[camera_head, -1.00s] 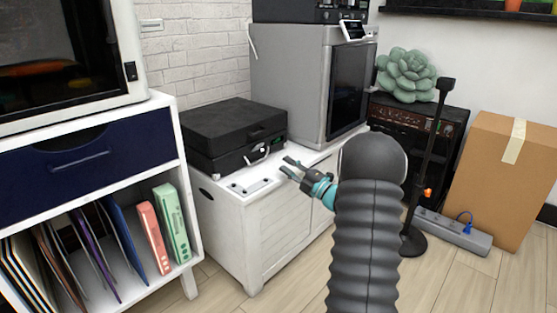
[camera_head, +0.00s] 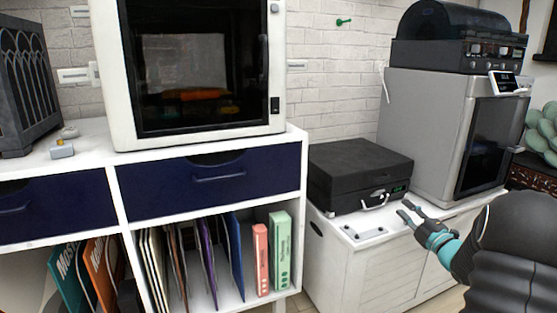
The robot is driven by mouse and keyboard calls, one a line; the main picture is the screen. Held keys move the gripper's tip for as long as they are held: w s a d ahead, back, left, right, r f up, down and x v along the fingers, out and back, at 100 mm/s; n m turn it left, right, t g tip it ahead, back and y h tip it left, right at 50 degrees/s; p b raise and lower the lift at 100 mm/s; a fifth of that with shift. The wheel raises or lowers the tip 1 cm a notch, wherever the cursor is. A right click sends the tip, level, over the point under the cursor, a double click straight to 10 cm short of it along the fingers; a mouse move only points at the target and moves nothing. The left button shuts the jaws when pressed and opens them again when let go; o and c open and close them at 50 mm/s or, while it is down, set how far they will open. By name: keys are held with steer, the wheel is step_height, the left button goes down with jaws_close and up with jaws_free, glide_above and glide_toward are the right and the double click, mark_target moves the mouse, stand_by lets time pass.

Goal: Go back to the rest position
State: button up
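My gripper (camera_head: 408,212) is at the right of the head view, at the end of my dark ribbed arm. Its two fingers are spread apart with nothing between them. It appears over or in front of the top of the white cabinet (camera_head: 345,262), to the right of a small metal plate (camera_head: 362,231) lying there. The black case (camera_head: 350,165) sits behind and to the left of the fingers, with a visible gap. I cannot tell the exact height of the gripper above the cabinet.
A grey machine (camera_head: 425,125) stands on the cabinet, with a black device (camera_head: 450,55) on top. At left, a white shelf unit (camera_head: 297,150) with navy drawers (camera_head: 215,195) carries a white-framed oven-like box (camera_head: 112,75). Folders and books (camera_head: 280,250) fill its lower shelves.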

steer(key=s+a+r+m+g+h+p, duration=0.1)
steer(key=a+r+m+h, duration=0.15)
steer(key=r, duration=0.25)
steer(key=a+r+m+g+h+p, duration=0.1)
steer(key=a+r+m+h, duration=0.15)
steer(key=r, duration=0.25)
steer(key=s+a+r+m+g+h+p, duration=0.35)
steer(key=s+a+m, duration=0.2)
steer(key=s, duration=0.25)
steer(key=s+a+f+m+g+y+p, duration=0.1)
steer(key=s+a, duration=0.4)
steer(key=s, duration=0.5)
steer(key=s+a+f+m+g+y+p, duration=0.1)
steer(key=s+a+m+g, duration=0.3)
steer(key=s, duration=0.6)
steer(key=s+a+m+g+y+p, duration=0.1)
steer(key=s+a+m+g, duration=0.2)
steer(key=s+a, duration=0.3)
steer(key=s, duration=0.4)
steer(key=shift+f+p, duration=0.4)
